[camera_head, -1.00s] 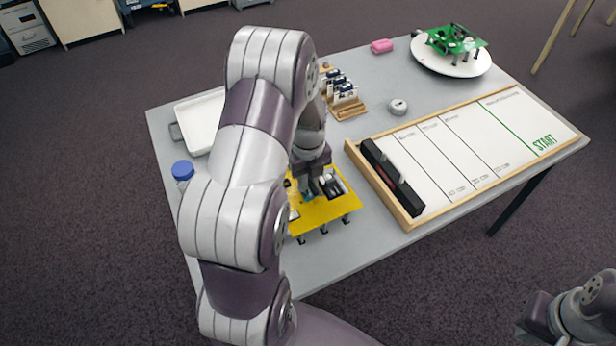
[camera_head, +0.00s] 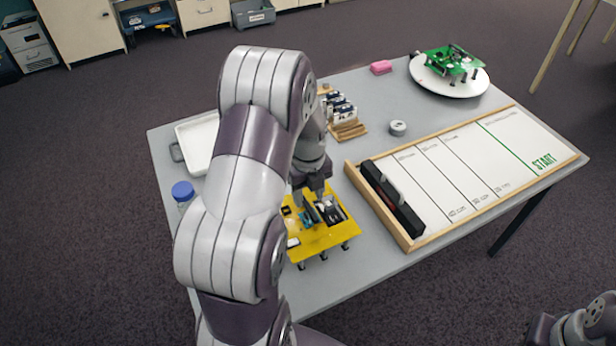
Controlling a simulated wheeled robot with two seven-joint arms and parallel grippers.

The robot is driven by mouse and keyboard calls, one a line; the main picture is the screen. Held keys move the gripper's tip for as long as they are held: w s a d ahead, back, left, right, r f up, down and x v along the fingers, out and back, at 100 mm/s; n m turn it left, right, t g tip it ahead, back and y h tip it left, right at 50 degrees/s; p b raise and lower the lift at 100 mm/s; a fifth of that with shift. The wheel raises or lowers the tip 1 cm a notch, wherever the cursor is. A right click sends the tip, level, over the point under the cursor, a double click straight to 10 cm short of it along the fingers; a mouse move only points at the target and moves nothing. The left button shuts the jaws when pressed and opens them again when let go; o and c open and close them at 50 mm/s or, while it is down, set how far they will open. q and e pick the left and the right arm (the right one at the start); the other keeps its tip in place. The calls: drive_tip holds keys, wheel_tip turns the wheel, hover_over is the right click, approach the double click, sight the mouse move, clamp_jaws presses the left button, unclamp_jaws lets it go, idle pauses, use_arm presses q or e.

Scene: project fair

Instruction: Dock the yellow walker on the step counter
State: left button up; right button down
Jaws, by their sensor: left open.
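The yellow walker (camera_head: 331,239), a yellow plate on several short dark legs with electronic parts on top, stands at the near side of the grey table. My left gripper (camera_head: 318,204) is open and points down just over the parts on the walker's top. Its fingertips are small and partly blurred in with those parts, so I cannot tell if they touch. My left arm hides the walker's left part. My right gripper is out of view.
The white track (camera_head: 470,165) marked START fills the table's right side. A green walker (camera_head: 450,62) stands on a round white plate (camera_head: 428,82).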

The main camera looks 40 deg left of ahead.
use_arm(q)
wheel_tip(320, 180, up, 9)
drive_tip(key=s+d+f+n, duration=0.1)
drive_tip(key=s+d+n, duration=0.2)
drive_tip(key=d+n, duration=0.2)
drive_tip(key=s+d+n+t, duration=0.1)
drive_tip(key=s+d+n, duration=0.2)
drive_tip(key=n, duration=0.7)
drive_tip(key=s+d+f+n, duration=0.1)
drive_tip(key=s+d+n, duration=0.2)
drive_tip(key=d+n, duration=0.3)
drive_tip(key=shift+s+d+f+n, duration=0.25)
drive_tip(key=shift+d+f+n, duration=0.1)
drive_tip(key=shift+n, duration=0.75)
drive_tip(key=shift+a, duration=0.1)
